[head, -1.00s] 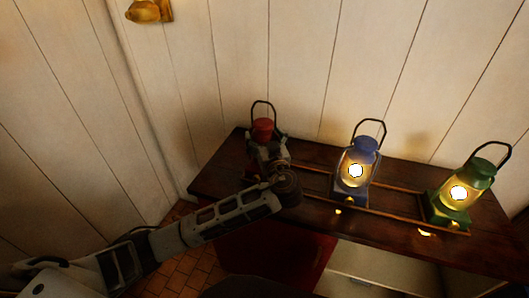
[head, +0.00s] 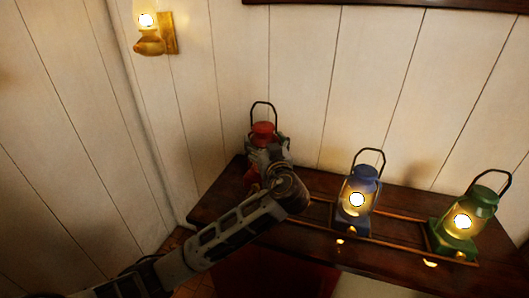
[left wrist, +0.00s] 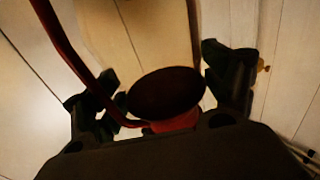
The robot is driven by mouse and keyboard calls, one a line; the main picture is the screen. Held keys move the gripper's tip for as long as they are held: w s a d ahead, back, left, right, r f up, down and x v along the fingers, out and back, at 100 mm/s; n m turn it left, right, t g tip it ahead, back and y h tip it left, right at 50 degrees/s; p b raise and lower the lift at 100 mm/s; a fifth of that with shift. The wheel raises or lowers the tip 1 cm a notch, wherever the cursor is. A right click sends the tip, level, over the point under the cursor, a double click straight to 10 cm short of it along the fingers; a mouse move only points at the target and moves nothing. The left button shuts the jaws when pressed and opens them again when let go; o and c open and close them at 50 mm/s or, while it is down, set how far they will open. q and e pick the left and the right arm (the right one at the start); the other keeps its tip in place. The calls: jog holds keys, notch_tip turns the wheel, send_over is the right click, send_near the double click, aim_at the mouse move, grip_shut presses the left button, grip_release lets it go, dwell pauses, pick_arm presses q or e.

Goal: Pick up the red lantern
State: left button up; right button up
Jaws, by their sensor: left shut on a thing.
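The red lantern (head: 263,129) is at the left end of the dark wooden table, with its dark handle loop upright. My left gripper (head: 266,155) is shut around its body and hides most of it. The lantern stands higher against the table than before and looks lifted off it; its underside is hidden by my arm. In the left wrist view, the lantern's dark round top and red rim (left wrist: 175,122) are between the two fingers (left wrist: 160,92), with the red handle at the left. My right gripper is not in view.
A lit blue lantern (head: 357,195) and a lit green lantern (head: 461,225) stand to the right on the table (head: 218,203), by a thin rail. A plank wall rises close behind. A brass wall lamp (head: 150,40) hangs at the upper left.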

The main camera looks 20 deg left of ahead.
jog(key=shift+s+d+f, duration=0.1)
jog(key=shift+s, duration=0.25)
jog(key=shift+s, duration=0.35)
